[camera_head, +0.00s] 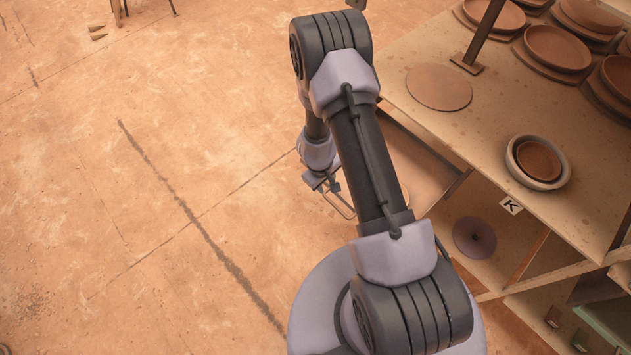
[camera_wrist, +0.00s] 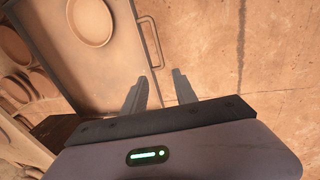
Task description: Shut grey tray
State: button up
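The grey tray (camera_wrist: 115,75) is a shallow, pulled-out tray at the upper left of the wrist view, with a round dish lying in it. Its bar handle (camera_wrist: 156,42) sticks out from its right side. In the head view the tray (camera_head: 415,165) shows beyond my arm, beside the bench, and is partly hidden by the arm. My gripper (camera_wrist: 160,82) is open and empty, its fingertips just short of the handle's near end. In the head view my gripper (camera_head: 331,186) is close to the handle; I cannot tell whether they touch.
A bench (camera_head: 480,130) with several clay dishes and a dark post stands on the right. A label "K" (camera_head: 511,205) is on its edge. Open shelves below hold a dark disc (camera_head: 474,238). The floor (camera_head: 130,200) on the left is clear.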

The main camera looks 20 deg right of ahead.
aim_at(334, 204)
jog(key=d+f+b, duration=0.1)
jog(key=f+b, duration=0.2)
jog(key=f, duration=0.3)
jog(key=d+f+b, duration=0.1)
jog(key=f+b, duration=0.1)
jog(key=f, duration=0.4)
jog(key=d+f+b, duration=0.1)
jog(key=f+b, duration=0.2)
jog(key=f, duration=0.3)
jog(key=shift+w+d+f+b, duration=0.1)
jog(key=shift+d+b, duration=0.2)
jog(key=shift+d, duration=0.05)
jog(key=shift+c, duration=0.2)
grip_shut()
